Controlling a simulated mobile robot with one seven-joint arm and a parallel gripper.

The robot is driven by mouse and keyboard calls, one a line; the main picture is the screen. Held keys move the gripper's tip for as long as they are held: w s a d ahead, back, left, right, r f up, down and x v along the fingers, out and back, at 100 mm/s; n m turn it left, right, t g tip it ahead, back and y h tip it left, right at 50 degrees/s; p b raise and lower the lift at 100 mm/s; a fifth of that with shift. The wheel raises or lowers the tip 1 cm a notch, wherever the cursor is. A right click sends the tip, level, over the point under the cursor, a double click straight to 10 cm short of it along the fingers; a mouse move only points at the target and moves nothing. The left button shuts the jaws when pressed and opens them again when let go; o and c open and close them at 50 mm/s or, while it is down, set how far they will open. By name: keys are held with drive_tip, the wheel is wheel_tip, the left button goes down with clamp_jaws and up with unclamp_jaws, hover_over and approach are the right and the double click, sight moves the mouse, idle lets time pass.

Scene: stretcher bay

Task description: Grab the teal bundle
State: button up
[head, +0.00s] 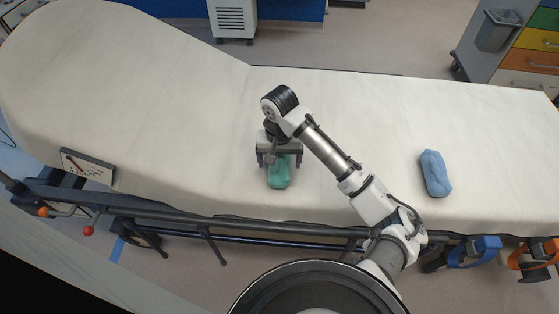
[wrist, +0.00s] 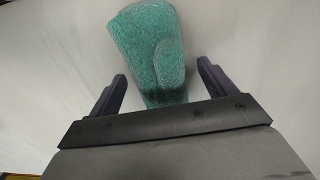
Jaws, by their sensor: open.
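The teal bundle (head: 279,175) lies on the cream stretcher mattress near its front edge, partly hidden under my gripper in the head view. In the wrist view the teal bundle (wrist: 148,52) reaches from the top edge down between my fingers. My gripper (head: 279,160) is open above it. The wrist view shows the two dark fingers (wrist: 161,83) apart, one on each side of the bundle, with a gap on both sides. I cannot tell how far the fingertips are above the mattress.
A blue bundle (head: 435,173) lies on the mattress (head: 190,110) to the right, beyond my arm. A rail (head: 200,215) runs along the front edge. A small framed panel (head: 87,168) is at the front left. The mattress around the teal bundle is clear.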

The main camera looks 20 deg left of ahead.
drive_tip(key=c, duration=1.2)
drive_tip(key=shift+r, duration=0.1)
